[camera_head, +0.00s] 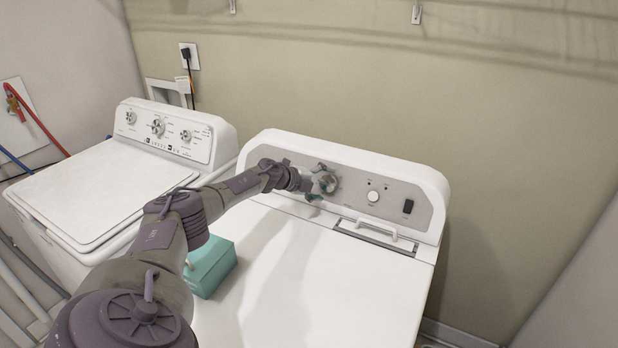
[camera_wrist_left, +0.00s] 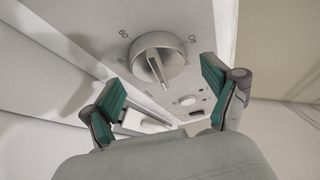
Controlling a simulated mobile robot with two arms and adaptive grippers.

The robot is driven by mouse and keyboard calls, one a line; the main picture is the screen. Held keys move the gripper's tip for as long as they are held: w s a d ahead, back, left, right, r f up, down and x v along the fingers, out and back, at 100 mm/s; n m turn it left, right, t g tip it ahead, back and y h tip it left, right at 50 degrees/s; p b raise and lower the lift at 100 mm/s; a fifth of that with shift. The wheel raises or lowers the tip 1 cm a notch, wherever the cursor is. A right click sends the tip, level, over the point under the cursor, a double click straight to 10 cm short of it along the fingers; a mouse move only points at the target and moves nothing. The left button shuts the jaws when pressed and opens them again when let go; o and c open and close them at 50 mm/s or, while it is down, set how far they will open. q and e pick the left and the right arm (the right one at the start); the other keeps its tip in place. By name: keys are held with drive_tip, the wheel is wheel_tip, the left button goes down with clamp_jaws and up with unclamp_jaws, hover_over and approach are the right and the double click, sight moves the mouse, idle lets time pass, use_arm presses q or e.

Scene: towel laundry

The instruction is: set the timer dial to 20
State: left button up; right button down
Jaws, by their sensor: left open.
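The timer dial (camera_wrist_left: 158,62) is a round grey-white knob with a raised bar across its face. It sits on the control panel (camera_head: 275,153) of the right-hand machine, with printed numbers around it. My left gripper (camera_head: 320,182) is at the dial. In the head view it largely covers the dial. In the left wrist view its teal-padded fingers (camera_wrist_left: 163,95) are spread wide and empty, one on each side below the dial. The fingers look apart from the knob. The exact dial setting is not clear. My right gripper is not in view.
A smaller knob (camera_head: 373,196) and a dark switch (camera_head: 408,206) sit right of the dial. A white handle (camera_head: 376,226) stands below them. A teal box (camera_head: 210,266) rests on the machine top beside my arm. A white washer (camera_head: 95,190) stands left. The machine top is mostly clear.

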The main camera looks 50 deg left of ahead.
use_arm(q)
drive_tip(key=v, duration=1.1)
drive_tip(key=shift+r, duration=0.1)
